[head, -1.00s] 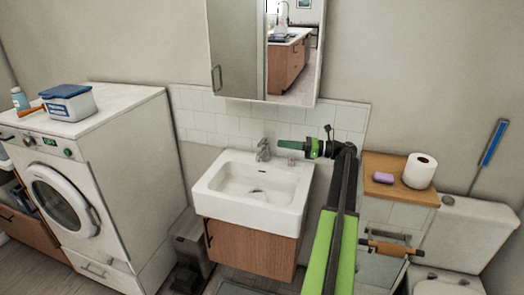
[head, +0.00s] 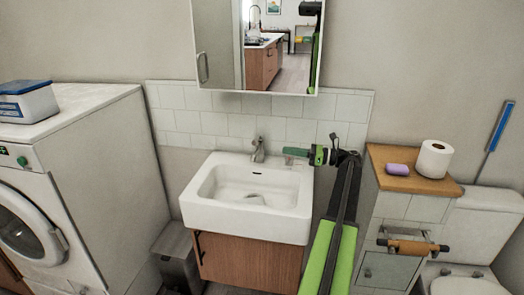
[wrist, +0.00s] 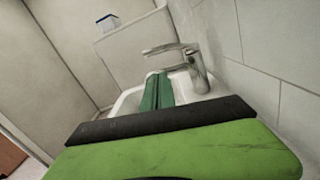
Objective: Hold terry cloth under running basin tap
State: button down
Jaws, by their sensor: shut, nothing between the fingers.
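The white basin (head: 246,222) sits on a wooden cabinet, with a metal tap (head: 258,149) at its back edge. I see no water coming from the tap. The tap also shows large in the wrist view (wrist: 196,66), just beyond and right of my fingertips. My gripper (head: 286,151) is level with the tap, to its right, over the basin's back right corner. Its green fingers are shut together and empty, also in the wrist view (wrist: 157,76). No terry cloth shows in either view.
A small clear object (head: 290,161) stands by the basin's back right corner, partly behind my fingers. A washing machine (head: 100,190) with a box (head: 28,102) stands left. Right is a wooden-topped cabinet (head: 378,155) with purple soap (head: 398,169) and a paper roll (head: 434,159). A mirror cabinet (head: 220,50) hangs above.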

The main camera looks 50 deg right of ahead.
aim_at(257, 139)
jog(key=x, duration=1.1)
jog(key=shift+s+a, duration=0.1)
jog(key=shift+a, duration=0.05)
jog(key=shift+r+p, duration=0.8)
jog(key=shift+p, duration=0.25)
